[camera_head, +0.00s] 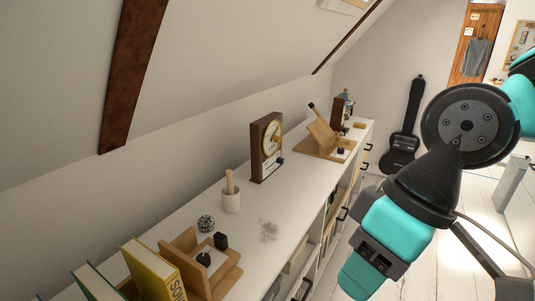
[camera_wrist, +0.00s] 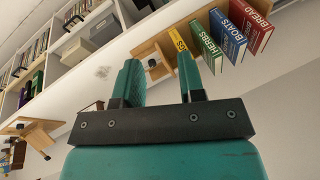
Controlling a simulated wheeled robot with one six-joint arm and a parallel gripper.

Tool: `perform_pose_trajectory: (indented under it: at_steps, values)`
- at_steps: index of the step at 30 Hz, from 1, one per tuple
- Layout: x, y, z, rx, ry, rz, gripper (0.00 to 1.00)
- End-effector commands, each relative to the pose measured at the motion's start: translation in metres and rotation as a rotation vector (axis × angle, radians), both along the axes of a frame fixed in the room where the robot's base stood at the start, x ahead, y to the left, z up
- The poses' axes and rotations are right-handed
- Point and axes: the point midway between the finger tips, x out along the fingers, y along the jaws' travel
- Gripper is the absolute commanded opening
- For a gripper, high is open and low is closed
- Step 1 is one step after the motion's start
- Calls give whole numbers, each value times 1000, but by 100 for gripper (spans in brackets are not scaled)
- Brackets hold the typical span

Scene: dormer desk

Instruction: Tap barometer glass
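The barometer (camera_head: 267,146) is an upright brown wooden case with a round pale dial in its front. It stands on the white desktop (camera_head: 250,215) near the sloped wall, in the middle of the head view. My gripper (camera_wrist: 160,65) shows in the wrist view as two teal fingers set apart with nothing between them. In the head view my arm hangs at the right, to the right of the desk and apart from the barometer. In the wrist view I cannot make out the barometer; my gripper body hides part of the desk.
Books (camera_head: 155,270) and a wooden bookend (camera_head: 203,266) are at the front. A guitar case (camera_head: 403,140) leans beyond.

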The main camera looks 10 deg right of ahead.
Motion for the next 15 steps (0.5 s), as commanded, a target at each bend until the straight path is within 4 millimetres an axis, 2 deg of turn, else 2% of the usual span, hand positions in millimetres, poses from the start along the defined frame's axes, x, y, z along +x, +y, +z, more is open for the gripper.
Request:
perform_pose_trajectory:
  at_steps: [1,4,5,15]
  values:
    - [0,0,0,0,0,0,25]
    - [0,0,0,0,0,0,2]
    - [0,0,0,0,0,0,0]
    - [0,0,0,0,0,0,0]
